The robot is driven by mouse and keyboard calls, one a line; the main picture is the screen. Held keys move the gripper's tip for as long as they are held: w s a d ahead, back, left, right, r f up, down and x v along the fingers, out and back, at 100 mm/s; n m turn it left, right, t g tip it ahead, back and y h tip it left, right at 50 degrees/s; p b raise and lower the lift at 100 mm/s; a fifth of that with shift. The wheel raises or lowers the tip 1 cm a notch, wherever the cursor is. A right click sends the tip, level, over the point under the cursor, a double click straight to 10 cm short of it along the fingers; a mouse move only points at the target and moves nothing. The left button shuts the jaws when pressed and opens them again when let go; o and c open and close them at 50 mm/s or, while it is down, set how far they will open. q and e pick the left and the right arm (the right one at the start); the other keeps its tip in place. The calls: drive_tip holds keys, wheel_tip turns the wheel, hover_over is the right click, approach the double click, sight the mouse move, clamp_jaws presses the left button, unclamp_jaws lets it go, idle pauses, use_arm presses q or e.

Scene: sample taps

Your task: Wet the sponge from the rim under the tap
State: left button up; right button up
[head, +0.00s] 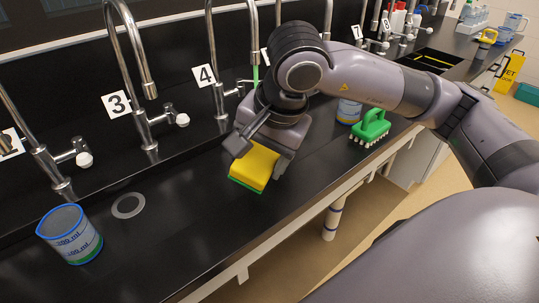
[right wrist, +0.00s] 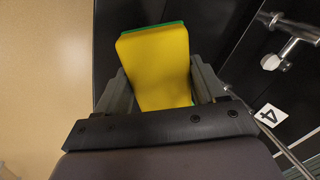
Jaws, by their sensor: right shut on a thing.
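The sponge (head: 256,167) is yellow with a green layer underneath. My right gripper (head: 262,158) is shut on the sponge, near the front of the black counter below the tap marked 4 (head: 219,88). In the right wrist view the sponge (right wrist: 156,65) sits between the two fingers of the gripper (right wrist: 163,92). I cannot tell whether the sponge touches the counter. The tap marked 3 (head: 141,85) stands to the left of the gripper. My left gripper is not in view.
A blue-rimmed beaker (head: 72,238) stands at the front left beside a round drain (head: 128,205). A green brush (head: 371,127) and another container (head: 348,111) stand right of my gripper. The counter's front edge runs close by. Counter between the drain and sponge is clear.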

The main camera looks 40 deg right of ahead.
drive_tip(key=m, duration=0.1)
drive_tip(key=r+m+t+h+b, duration=0.1)
drive_tip(key=m, duration=0.1)
drive_tip(key=s+d+r+m+h, duration=0.1)
drive_tip(key=m, duration=0.1)
drive_tip(key=shift+d+t, duration=0.1)
drive_tip(key=shift+t, duration=0.2)
drive_tip(key=w+d+f, duration=0.1)
drive_tip(key=w, duration=0.5)
drive_tip(key=w+d+f, duration=0.1)
drive_tip(key=w+d, duration=0.1)
drive_tip(key=w, duration=0.5)
drive_tip(key=shift+w+d+f+b, duration=0.15)
drive_tip(key=shift+d+f+b, duration=0.1)
drive_tip(key=shift+f+b, duration=0.2)
drive_tip(key=shift+s+a+b, duration=0.3)
drive_tip(key=shift+s+a, duration=0.05)
drive_tip(key=shift+s, duration=0.95)
drive_tip(key=shift+s+a+b, duration=0.3)
drive_tip(key=shift+s+a, duration=0.05)
drive_tip(key=shift+s, duration=0.95)
drive_tip(key=shift+s+a+b, duration=0.3)
drive_tip(key=shift+s+a, duration=0.05)
drive_tip(key=shift+s, duration=0.95)
